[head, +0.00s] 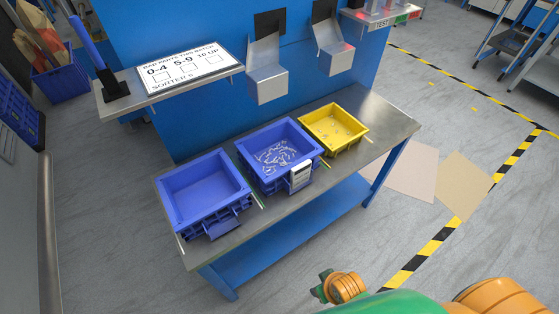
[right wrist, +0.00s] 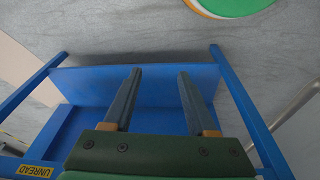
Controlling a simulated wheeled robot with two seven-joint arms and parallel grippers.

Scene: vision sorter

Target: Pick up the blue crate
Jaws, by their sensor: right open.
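Two blue crates stand on the metal-topped bench (head: 372,140) in the head view. The left blue crate (head: 222,207) looks empty. The middle blue crate (head: 256,160) holds many small metal parts and has a white tag on its front. My right gripper (right wrist: 160,73) is open in the right wrist view, with nothing between its fingers, and no crate shows there. In the head view my green and orange arm is at the bottom right, apart from the crates. My left gripper is not in view.
A yellow crate (head: 349,146) with a few small parts stands right of the blue crates. A sorter sign (head: 190,70) and two metal chutes (head: 268,85) are behind. The blue bench frame (right wrist: 85,83) shows beyond my fingers. Floor in front is clear.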

